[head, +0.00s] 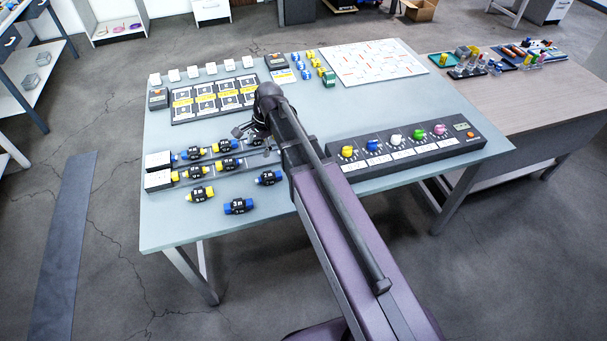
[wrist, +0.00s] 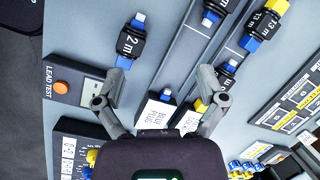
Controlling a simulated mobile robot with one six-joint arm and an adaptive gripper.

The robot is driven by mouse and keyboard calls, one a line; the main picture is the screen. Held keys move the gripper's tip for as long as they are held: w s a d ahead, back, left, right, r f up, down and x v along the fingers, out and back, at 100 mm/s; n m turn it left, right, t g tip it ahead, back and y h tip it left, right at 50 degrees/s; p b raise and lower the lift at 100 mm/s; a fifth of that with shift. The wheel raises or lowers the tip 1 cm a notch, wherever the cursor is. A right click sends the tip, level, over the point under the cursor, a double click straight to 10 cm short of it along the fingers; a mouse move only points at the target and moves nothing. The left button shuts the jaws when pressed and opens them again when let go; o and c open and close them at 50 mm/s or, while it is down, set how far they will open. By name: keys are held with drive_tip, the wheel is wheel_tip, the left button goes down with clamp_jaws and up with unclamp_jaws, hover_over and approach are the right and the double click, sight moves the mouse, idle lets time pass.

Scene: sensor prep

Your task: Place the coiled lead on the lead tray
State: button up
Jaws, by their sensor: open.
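Several black coiled leads with blue or yellow plugs show. In the head view three lie loose at the front: one with yellow ends (head: 200,194), one with blue ends (head: 238,207) and one nearer my arm (head: 268,178). A coil marked "2 m" (wrist: 130,42) lies on bare table in the wrist view. Two long grey lead trays (wrist: 187,50) run side by side; one end block reads "BLUE PLUG" (wrist: 155,117). Other leads (head: 227,163) lie on the trays. My gripper (wrist: 161,73) is open and empty above the trays' near end; its right finger partly hides one lead.
A panel with coloured knobs (head: 395,150) stands right of my arm. A "LEAD TEST" box (wrist: 75,88) with an orange button is beside my left finger. A labelled card board (head: 213,98), small white blocks and a white sheet (head: 373,63) lie behind.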

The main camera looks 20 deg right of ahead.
drive_tip(key=s+d+n+h, duration=0.3)
drive_tip(key=s+d+n, duration=0.8)
drive_tip(key=s, duration=0.3)
drive_tip(key=shift+s+f+n, duration=0.3)
drive_tip(key=shift+s+n, duration=0.05)
drive_tip(key=shift+n, duration=0.05)
